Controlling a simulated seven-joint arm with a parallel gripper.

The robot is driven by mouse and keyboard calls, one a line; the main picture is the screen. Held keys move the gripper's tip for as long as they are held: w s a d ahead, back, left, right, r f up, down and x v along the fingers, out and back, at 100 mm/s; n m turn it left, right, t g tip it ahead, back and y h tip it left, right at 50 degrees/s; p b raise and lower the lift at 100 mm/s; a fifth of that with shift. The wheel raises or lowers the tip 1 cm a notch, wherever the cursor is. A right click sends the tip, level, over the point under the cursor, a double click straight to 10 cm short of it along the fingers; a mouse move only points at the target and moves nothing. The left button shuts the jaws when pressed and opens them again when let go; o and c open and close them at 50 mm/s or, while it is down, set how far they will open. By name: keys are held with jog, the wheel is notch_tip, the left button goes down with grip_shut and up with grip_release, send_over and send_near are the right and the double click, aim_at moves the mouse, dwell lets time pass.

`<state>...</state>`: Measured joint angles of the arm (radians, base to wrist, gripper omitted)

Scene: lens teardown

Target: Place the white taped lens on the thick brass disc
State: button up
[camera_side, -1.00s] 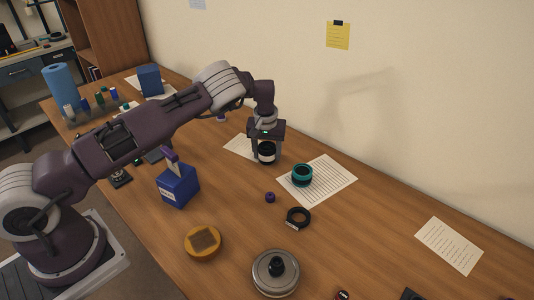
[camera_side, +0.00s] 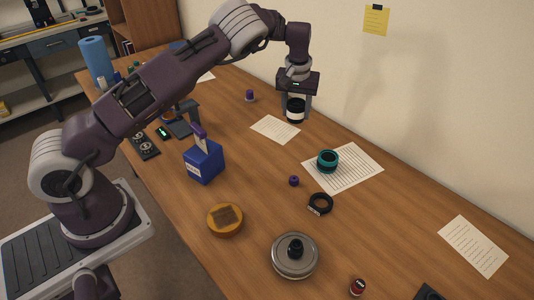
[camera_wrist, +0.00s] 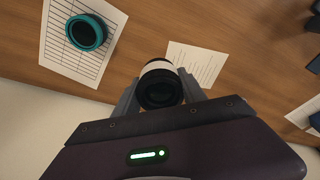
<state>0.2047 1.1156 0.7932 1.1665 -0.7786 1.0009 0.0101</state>
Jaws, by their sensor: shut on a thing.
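The white taped lens (camera_side: 296,109), black with a white band, hangs upright in my gripper (camera_side: 296,103), above the table. My gripper is shut on it. In the wrist view the lens (camera_wrist: 160,84) sits between the fingers, its dark end facing the camera. A thick round yellow-brown disc (camera_side: 225,220), which looks like the brass disc, lies at the front of the table. A darker brown square patch shows on its top. The lens is well behind and to the right of it, apart from it.
A teal ring-shaped part (camera_side: 327,160) stands on a lined sheet (camera_side: 350,178). A black ring (camera_side: 320,203), small purple cap (camera_side: 294,181) and silver lidded dish (camera_side: 295,257) lie nearer the front. A blue box (camera_side: 204,162) stands left of centre. Bare wood lies between them.

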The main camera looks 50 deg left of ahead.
jog(key=s+f+m, duration=0.1)
jog(key=s+m, duration=0.2)
jog(key=s, duration=0.2)
jog(key=s+d+f+m+h, duration=0.1)
jog(key=s+f+m, duration=0.1)
jog(key=s, duration=0.3)
jog(key=s+f+m, duration=0.2)
jog(key=s+m, duration=0.1)
jog(key=s, duration=0.3)
jog(key=shift+d+m, duration=0.2)
jog(key=shift+m, duration=0.2)
jog(key=s+d+r+m+h, duration=0.1)
jog(key=s+d+r+m, duration=0.3)
jog(key=s+m, duration=0.5)
notch_tip(320, 180, up, 4)
jog(key=m+g, duration=0.3)
jog(key=m, duration=1.2)
send_over(224, 219)
jog(key=shift+m, duration=0.5)
notch_tip(224, 219, down, 9)
jog(key=shift+w+a+f, duration=0.1)
jog(key=shift+w, duration=0.05)
jog(key=shift+f, duration=0.35)
jog(key=o, duration=1.5)
